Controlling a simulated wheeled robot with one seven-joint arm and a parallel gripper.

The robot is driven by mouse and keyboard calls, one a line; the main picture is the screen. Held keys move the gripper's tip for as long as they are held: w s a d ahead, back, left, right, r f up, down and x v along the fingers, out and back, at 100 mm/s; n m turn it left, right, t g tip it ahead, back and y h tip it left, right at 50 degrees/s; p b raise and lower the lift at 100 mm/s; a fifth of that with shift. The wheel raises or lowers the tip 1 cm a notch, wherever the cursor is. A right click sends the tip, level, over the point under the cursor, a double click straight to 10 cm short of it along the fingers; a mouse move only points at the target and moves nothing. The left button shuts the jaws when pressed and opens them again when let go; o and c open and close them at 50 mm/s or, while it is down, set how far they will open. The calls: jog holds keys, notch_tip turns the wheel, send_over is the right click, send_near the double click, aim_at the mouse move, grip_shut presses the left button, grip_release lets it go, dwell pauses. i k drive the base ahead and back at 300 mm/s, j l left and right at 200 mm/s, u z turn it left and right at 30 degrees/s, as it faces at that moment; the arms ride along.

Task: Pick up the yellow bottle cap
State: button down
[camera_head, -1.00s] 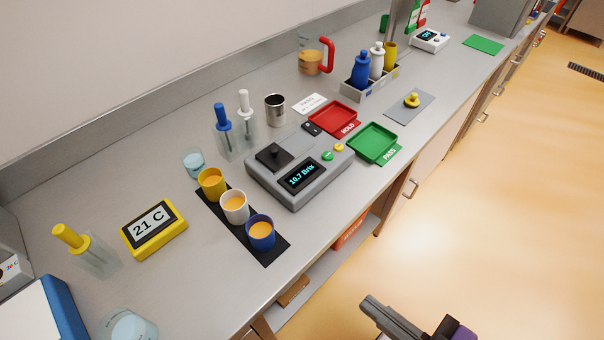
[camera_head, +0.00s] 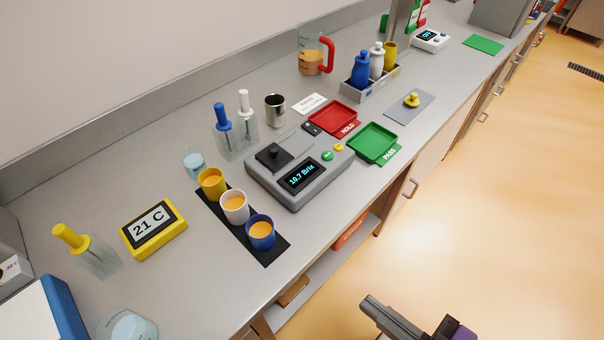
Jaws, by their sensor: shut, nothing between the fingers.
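The yellow bottle cap (camera_head: 411,100) sits on a small grey mat (camera_head: 424,108) on the bench, to the right of the green tray. It has a round flange with a knob on top. A yellow bottle (camera_head: 390,56) stands in a grey rack (camera_head: 376,86) behind it, beside a white bottle (camera_head: 376,62) and a blue bottle (camera_head: 361,70). Part of my arm shows at the bottom edge, in front of the bench and well apart from the cap.
Left of the cap are a green PASS tray (camera_head: 372,158), a red HOLD tray (camera_head: 351,123) and a Brix meter (camera_head: 266,187). Three filled cups stand on a black strip (camera_head: 272,252). A white device (camera_head: 430,40) stands farther back. The bench around the mat is clear.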

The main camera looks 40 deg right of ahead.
aim_at(413, 101)
jog(key=z, duration=1.25)
